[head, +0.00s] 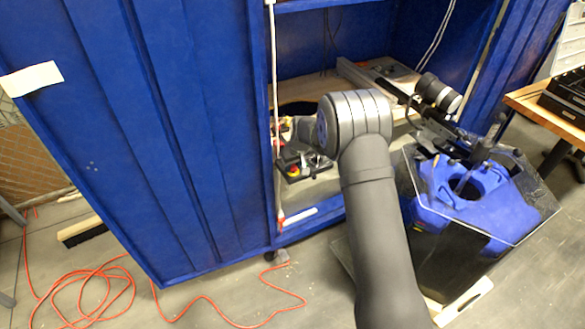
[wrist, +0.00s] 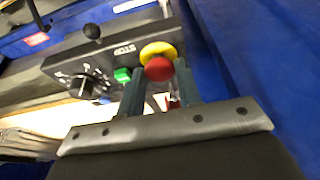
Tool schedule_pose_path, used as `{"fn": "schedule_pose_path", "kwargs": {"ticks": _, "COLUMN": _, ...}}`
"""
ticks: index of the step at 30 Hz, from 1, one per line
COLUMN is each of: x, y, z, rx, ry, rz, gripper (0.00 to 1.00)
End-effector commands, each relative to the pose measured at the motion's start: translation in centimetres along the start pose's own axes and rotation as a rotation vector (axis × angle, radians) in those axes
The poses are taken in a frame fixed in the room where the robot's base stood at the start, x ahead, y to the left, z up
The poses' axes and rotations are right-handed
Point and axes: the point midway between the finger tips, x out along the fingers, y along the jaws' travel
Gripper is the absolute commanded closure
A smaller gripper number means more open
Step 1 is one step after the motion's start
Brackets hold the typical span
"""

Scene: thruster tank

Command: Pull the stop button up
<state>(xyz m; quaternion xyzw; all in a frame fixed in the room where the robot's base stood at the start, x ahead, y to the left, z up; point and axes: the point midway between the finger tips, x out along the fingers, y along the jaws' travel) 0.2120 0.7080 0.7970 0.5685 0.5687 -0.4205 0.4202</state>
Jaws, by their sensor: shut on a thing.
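The stop button is a red round cap (wrist: 159,69) on a yellow collar, beside the word STOP on a dark control box (wrist: 60,68). My gripper (wrist: 159,73) reaches up from the bottom of the wrist view. Its two fingers stand on either side of the red cap, shut on it. Whether the cap is up or down I cannot tell. In the head view the control box (head: 322,167) with a small red spot lies beside the cabinet opening. My arm covers part of it, and the fingers cannot be made out there.
The box also carries a green button (wrist: 122,74), a black dial (wrist: 86,86) and a black ball-topped lever (wrist: 92,32). A blue cabinet wall (wrist: 240,45) is close on the right in the wrist view. A blue-topped tank (head: 480,200) stands right of my arm.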

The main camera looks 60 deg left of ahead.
Motion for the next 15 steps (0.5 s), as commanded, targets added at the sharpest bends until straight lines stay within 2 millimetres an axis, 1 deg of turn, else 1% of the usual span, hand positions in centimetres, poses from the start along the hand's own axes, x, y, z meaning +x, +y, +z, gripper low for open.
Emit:
{"fn": "schedule_pose_path", "kwargs": {"ticks": 1, "x": -0.23, "y": 0.02, "z": -0.16, "rx": 0.000, "ry": 0.003, "rz": 0.001, "gripper": 0.87}}
{"fn": "schedule_pose_path", "kwargs": {"ticks": 2, "x": -0.24, "y": 0.03, "z": -0.16, "rx": 0.000, "ry": 0.003, "rz": 0.001, "gripper": 0.65}}
{"fn": "schedule_pose_path", "kwargs": {"ticks": 4, "x": -0.25, "y": 0.03, "z": -0.17, "rx": 0.000, "ry": 0.003, "rz": 0.001, "gripper": 0.51}}
{"fn": "schedule_pose_path", "kwargs": {"ticks": 12, "x": -0.19, "y": 0.02, "z": -0.12, "rx": 0.000, "ry": 0.002, "rz": 0.000, "gripper": 0.50}}
{"fn": "schedule_pose_path", "kwargs": {"ticks": 15, "x": -0.60, "y": 0.03, "z": -0.15, "rx": 0.000, "ry": 0.003, "rz": 0.001, "gripper": 0.50}}
